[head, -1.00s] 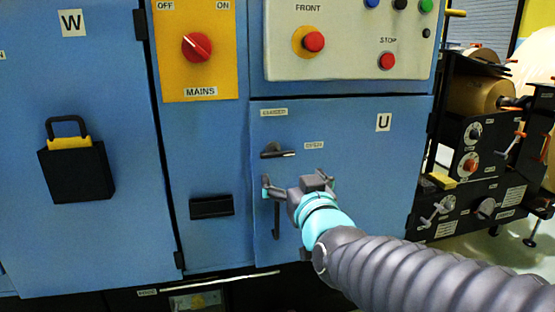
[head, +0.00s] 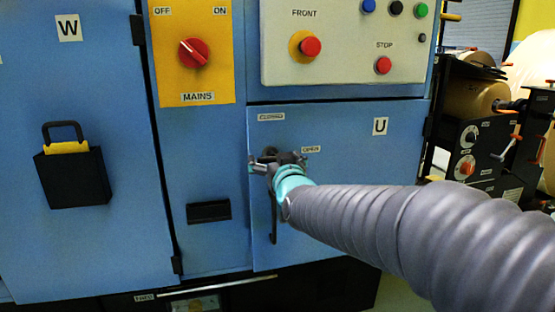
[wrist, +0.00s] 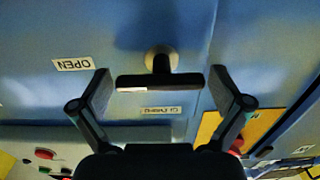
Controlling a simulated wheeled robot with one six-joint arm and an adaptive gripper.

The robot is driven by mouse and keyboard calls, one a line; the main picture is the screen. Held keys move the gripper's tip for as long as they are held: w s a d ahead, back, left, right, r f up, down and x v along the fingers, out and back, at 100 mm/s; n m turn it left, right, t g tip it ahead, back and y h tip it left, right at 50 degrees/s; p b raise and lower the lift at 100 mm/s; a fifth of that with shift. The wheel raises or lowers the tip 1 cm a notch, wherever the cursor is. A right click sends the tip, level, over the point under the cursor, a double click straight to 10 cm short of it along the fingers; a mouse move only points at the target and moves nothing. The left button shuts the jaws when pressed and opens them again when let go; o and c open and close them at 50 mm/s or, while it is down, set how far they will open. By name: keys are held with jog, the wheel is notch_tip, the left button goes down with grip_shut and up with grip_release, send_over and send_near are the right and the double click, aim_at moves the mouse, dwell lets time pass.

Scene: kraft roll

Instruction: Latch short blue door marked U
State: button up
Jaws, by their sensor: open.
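The short blue door marked U (head: 352,205) is at the centre right of the head view, below the control panel. Its dark latch handle (wrist: 160,80) lies crosswise on a round pivot in the wrist view, which is upside down. The OPEN label (head: 311,150) is to its right in the head view, and the CLOSED label (head: 271,117) is above it. My gripper (head: 278,161) is open at the handle, a finger on each side of the bar. Contact cannot be told. In the head view my gripper hides most of the handle.
A vertical pull (head: 273,225) hangs below the handle on the door. The yellow mains switch panel (head: 195,75) and a taller door W (head: 75,235) with a padlock (head: 75,175) are left. The control panel (head: 345,55) is above; black machinery (head: 480,135) is right.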

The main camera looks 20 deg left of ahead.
jog(key=c, duration=0.9)
jog(key=n+b, duration=0.1)
jog(key=n, duration=0.2)
jog(key=shift+n, duration=0.4)
jog(key=n, duration=0.5)
jog(key=shift+a+r+n, duration=0.1)
jog(key=shift+n, duration=0.2)
jog(key=n, duration=0.4)
jog(key=shift+p, duration=0.35)
jog(key=shift+n+p, duration=0.35)
jog(key=shift+n, duration=1.85)
